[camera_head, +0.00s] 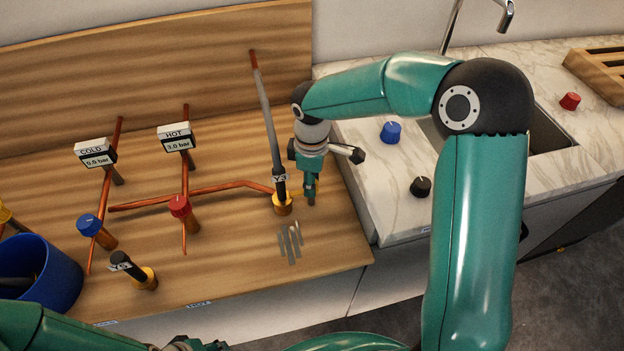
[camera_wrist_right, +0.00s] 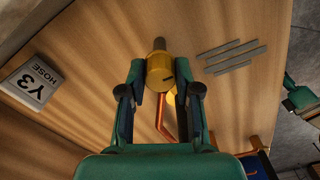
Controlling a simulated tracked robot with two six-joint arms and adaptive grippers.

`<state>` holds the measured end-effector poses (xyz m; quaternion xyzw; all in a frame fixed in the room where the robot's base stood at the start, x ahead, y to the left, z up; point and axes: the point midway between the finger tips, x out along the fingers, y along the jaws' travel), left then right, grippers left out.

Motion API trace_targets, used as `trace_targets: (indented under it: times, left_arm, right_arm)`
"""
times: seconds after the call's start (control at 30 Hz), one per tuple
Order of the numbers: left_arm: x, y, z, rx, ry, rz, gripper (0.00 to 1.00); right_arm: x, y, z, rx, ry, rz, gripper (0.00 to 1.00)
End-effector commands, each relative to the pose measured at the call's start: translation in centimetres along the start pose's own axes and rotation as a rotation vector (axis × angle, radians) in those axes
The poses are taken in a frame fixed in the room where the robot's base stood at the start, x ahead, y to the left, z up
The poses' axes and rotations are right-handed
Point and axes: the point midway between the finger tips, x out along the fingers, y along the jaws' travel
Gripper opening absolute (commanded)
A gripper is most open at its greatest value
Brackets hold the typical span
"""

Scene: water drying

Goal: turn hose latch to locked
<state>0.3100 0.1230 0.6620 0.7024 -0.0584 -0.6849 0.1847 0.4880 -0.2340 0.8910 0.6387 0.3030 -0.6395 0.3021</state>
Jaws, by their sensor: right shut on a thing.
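The Y3 hose fitting has a yellow collar (camera_head: 283,206) on the wooden board, with a grey hose (camera_head: 267,115) rising from its black, labelled base. My right gripper (camera_head: 311,198) points down just right of the collar, at a small yellow latch lever. In the right wrist view a yellow latch part (camera_wrist_right: 160,72) with a dark mark lies between the fingertips, and my right gripper (camera_wrist_right: 160,80) is shut on it. The latch's exact turn angle is hard to read. My left gripper (camera_head: 195,345) only partly shows at the bottom edge; its jaws are unclear.
Copper pipes with a blue knob (camera_head: 89,225) and a red knob (camera_head: 180,206) lie left. A black-capped Y-fitting (camera_head: 130,268) and blue bin (camera_head: 38,274) stand front left. Several grey strips (camera_head: 289,244) lie in front of the collar. A marble counter (camera_head: 385,190) is right.

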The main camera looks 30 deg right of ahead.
Motion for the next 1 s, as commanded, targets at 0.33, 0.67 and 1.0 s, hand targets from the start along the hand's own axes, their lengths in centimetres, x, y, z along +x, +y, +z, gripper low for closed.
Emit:
trace_targets:
  times: [0.33, 0.67, 1.0]
  left_arm:
    - [0.0, 0.0, 0.0, 0.0, 0.0, 0.0, 0.4]
    - [-0.1, 0.0, 0.0, 0.0, 0.0, 0.0, 0.4]
    - [-0.1, 0.0, 0.0, 0.0, 0.0, 0.0, 0.4]
  right_arm:
    - [-0.1, 0.1, 0.0, -0.001, 0.002, 0.005, 0.57]
    - [-0.2, 0.1, 0.0, 0.0, 0.001, 0.003, 0.57]
    - [-4.8, 0.2, -0.1, 0.001, 0.004, 0.007, 0.57]
